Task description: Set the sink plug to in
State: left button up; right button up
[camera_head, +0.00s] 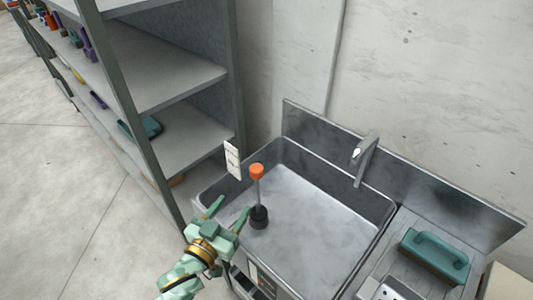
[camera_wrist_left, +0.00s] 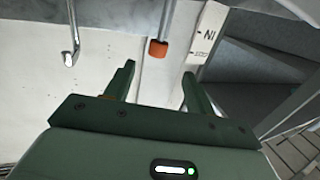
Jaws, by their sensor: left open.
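The sink plug has an orange knob (camera_head: 257,171) on a thin upright rod and a dark base (camera_head: 259,217) in the grey metal sink (camera_head: 315,225), near its left side. I cannot tell whether the base is seated in a drain. My left gripper (camera_head: 230,207) is open and empty at the sink's near left rim, left of the rod and apart from it. In the left wrist view the knob (camera_wrist_left: 158,48) shows just beyond and between the open fingertips (camera_wrist_left: 157,75). A white lettered tag (camera_head: 232,160) stands left of the knob; it also shows in the wrist view (camera_wrist_left: 207,35). My right gripper is not visible.
A faucet (camera_head: 364,158) rises at the sink's back. A teal-handled block (camera_head: 434,256) lies on the ribbed drainboard at right. A tall grey shelf unit (camera_head: 180,140) with several items stands close at left. Most of the basin is clear.

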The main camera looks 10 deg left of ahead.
aim_at(260, 165)
pick_arm(q)
jog(key=b+x, duration=0.1)
jog(key=x, duration=0.4)
jog(key=b+x, duration=0.1)
jog(key=x, duration=0.4)
jog(key=b+x, duration=0.1)
jog(key=x, duration=0.4)
jog(key=shift+r, duration=0.4)
jog(key=shift+w+d+r, duration=0.1)
jog(key=shift+w, duration=0.2)
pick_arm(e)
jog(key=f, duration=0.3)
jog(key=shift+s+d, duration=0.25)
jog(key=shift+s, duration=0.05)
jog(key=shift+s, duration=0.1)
